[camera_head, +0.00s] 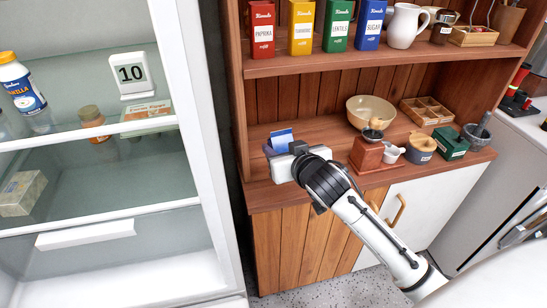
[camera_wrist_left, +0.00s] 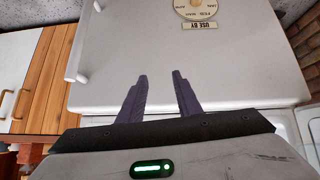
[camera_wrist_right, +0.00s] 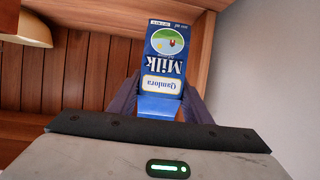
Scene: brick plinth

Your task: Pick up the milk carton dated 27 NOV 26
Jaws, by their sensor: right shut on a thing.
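In the head view the carton (camera_head: 281,140) is partly hidden by my right gripper (camera_head: 283,152), at the left end of the wooden hutch's counter. I cannot tell whether it touches the counter. My left gripper (camera_wrist_left: 160,77) is open and empty, in the left wrist view only, in front of a white panel.
An open fridge (camera_head: 110,215) stands at the left, with a bottle (camera_head: 22,88), a jar (camera_head: 92,120) and boxes. The hutch counter (camera_head: 265,198) also holds a grinder (camera_head: 367,154), a bowl (camera_head: 369,111) and a green box (camera_head: 450,143) to the right. A round label disc (camera_wrist_left: 195,8) is on the white panel.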

